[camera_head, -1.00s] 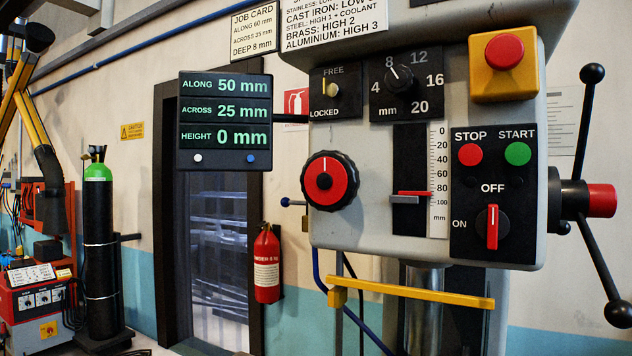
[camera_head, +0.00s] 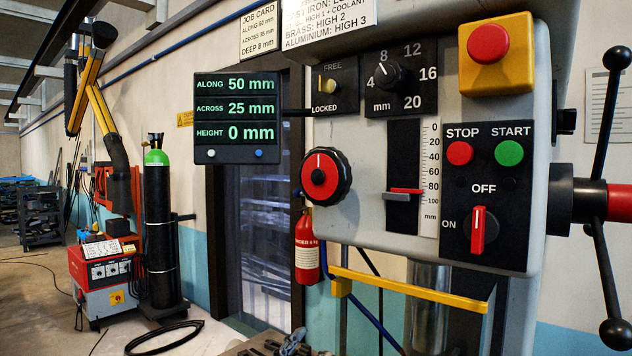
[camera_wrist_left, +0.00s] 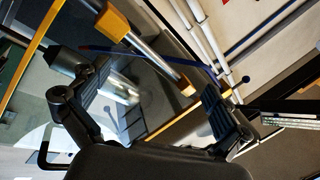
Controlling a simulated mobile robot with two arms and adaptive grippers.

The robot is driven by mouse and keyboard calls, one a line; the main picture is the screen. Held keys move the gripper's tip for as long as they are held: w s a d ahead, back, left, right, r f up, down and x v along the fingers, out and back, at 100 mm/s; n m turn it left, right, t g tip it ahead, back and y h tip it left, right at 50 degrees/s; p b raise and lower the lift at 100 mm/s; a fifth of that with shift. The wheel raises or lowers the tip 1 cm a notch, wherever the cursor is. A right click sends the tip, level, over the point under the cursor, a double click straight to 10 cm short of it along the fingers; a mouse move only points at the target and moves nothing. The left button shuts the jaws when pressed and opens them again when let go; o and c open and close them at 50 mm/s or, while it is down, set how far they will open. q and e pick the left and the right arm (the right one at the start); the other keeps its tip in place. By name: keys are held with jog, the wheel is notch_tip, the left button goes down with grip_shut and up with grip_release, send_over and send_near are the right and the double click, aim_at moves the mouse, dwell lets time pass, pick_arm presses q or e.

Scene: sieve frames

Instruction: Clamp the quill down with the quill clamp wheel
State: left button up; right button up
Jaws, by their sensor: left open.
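A round black wheel with a red face (camera_head: 320,177) sticks out of the left edge of the drill head; its white mark points up. It carries no label, so I cannot tell for sure that it is the quill clamp wheel. A knob (camera_head: 328,86) with a yellow pointer sits above it, between the words FREE and LOCKED. The red depth pointer (camera_head: 405,191) stands between 80 and 100 on its scale. My right gripper is not in view.
A yellow bar (camera_head: 410,290) runs below the drill head (camera_head: 375,160). A black display (camera_head: 235,118) hangs at left. A red-hubbed handle (camera_head: 600,200) with black ball ends sticks out at right.

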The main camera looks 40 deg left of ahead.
pick_arm(q)
jog(key=s+d+r+m+t+h, duration=0.1)
jog(key=s+d+r+m+h, duration=0.15)
jog(key=r+m+h, duration=0.45)
jog(key=s+d+r+m+h, duration=0.1)
jog(key=d+r+m+h, duration=0.2)
jog(key=r+m+h, duration=0.45)
jog(key=s+d+r+m+g+h, duration=0.3)
jog(key=s+d+r+m+g, duration=0.65)
jog(key=m, duration=0.75)
jog(key=n+t+y, duration=0.2)
jog(key=t+y, duration=0.3)
jog(key=y, duration=1)
send_near(319, 184)
jog(key=shift+h, duration=0.35)
jog(key=w+p, duration=0.6)
jog(key=p, duration=0.1)
jog(key=w+p, duration=0.3)
jog(key=p, duration=0.1)
jog(key=shift+w+d+r, duration=0.15)
jog(key=shift+r, duration=0.25)
jog(key=shift+w+d+f+p, duration=0.1)
jog(key=shift+w+f+p, duration=0.15)
jog(key=shift+w+p, duration=0.3)
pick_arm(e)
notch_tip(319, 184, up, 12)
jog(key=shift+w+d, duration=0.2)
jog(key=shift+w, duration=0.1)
